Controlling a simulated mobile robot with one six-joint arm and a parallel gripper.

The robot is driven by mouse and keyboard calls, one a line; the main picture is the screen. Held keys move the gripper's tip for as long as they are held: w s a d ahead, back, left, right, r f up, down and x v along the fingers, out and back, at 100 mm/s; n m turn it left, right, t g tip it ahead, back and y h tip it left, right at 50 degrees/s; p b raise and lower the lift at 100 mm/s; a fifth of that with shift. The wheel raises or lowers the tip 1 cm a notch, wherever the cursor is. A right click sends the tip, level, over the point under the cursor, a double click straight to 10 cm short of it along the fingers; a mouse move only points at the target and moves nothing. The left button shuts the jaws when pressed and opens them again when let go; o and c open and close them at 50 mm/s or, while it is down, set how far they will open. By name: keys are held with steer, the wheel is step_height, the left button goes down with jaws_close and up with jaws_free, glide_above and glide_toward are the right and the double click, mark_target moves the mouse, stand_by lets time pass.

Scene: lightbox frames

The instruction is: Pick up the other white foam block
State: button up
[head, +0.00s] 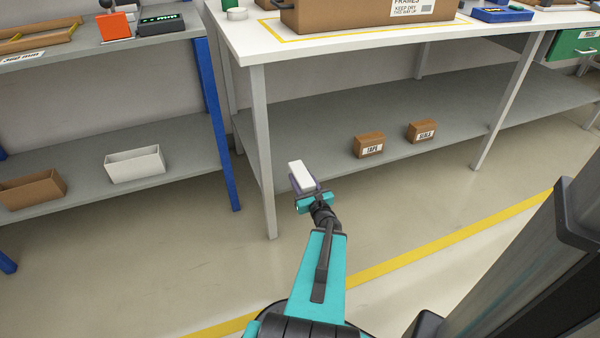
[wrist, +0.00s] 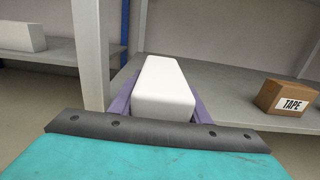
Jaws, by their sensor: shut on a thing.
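A white foam block (head: 302,175) is held in my gripper (head: 305,184), which is shut on it. The block also shows large in the middle of the wrist view (wrist: 165,85), with the purple fingers on both its sides. In the head view the block is in front of the white table's lower shelf (head: 400,120), near the table's front leg. I see no second white foam block in these frames.
Small boxes labelled TAPE (head: 369,145) and SEALS (head: 421,131) stand on the lower shelf. The white table's leg (head: 263,150) is close at the left. A white bin (head: 135,165) and a brown bin (head: 33,190) sit on the left bench's shelf. A large carton (head: 350,14) stands on the tabletop.

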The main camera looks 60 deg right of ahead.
steer(key=shift+s+a, duration=0.25)
steer(key=shift+a, duration=0.2)
stand_by(0.5)
